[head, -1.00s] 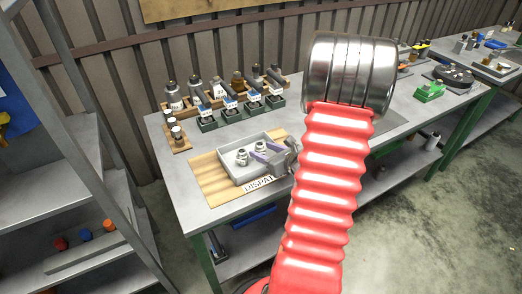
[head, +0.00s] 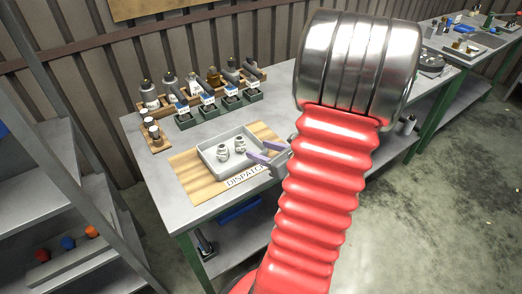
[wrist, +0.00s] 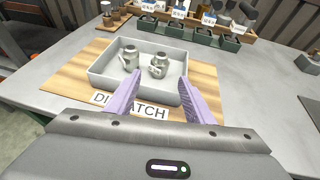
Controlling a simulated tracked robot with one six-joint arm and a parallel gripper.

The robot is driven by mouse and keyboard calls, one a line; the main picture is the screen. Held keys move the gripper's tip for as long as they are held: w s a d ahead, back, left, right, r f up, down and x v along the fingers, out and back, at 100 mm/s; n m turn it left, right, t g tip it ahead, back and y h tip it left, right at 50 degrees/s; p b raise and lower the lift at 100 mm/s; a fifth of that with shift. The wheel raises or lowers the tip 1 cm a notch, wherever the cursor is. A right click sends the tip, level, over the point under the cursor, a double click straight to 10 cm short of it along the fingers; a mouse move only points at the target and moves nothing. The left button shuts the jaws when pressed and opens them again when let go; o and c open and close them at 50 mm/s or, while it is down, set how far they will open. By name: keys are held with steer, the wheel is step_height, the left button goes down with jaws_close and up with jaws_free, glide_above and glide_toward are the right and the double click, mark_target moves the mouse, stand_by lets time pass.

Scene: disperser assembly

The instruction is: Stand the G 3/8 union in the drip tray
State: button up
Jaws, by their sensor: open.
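The drip tray (head: 204,157) is a shallow grey tray on a wooden board marked DISPATCH; it also shows in the wrist view (wrist: 95,78). Two metal fittings stand in it side by side, a left one (wrist: 130,60) and a right one (wrist: 158,66); they show in the head view too, left (head: 222,152) and right (head: 240,146). I cannot tell from their looks which is the G 3/8 union. My gripper (wrist: 160,95), with purple fingers, is open and empty, at the near right side of the tray, apart from both fittings.
Green bins (head: 208,112) with labels stand in a row behind the board, with bottles in a wooden rack (head: 172,100) behind them. A small wooden block with vials (head: 154,135) is at the left. The bench (head: 190,222) has free room in front of the board.

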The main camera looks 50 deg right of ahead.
stand_by(0.5)
steer(key=w+a+r+n+g+y, duration=0.25)
steer(key=a+n, duration=0.35)
steer(key=a, duration=0.3)
steer(key=w+a+r+n+g+y, duration=0.1)
steer(key=a+r+n+y, duration=0.15)
steer(key=a+n, duration=0.4)
steer(key=w+a+r+n+g+y, duration=0.25)
steer(key=a+n, duration=0.25)
steer(key=a, duration=0.6)
steer(key=s+a+r+n+g+h, duration=0.1)
steer(key=s+a+r+n+h, duration=0.4)
steer(key=n, duration=1.5)
steer(key=s+a+r, duration=0.2)
steer(key=s+a, duration=0.2)
steer(key=s, duration=0.1)
steer(key=shift+s+a+r+g, duration=0.15)
steer(key=shift+a+r+g, duration=0.15)
steer(key=shift+a+r, duration=0.05)
steer(key=shift+h, duration=0.25)
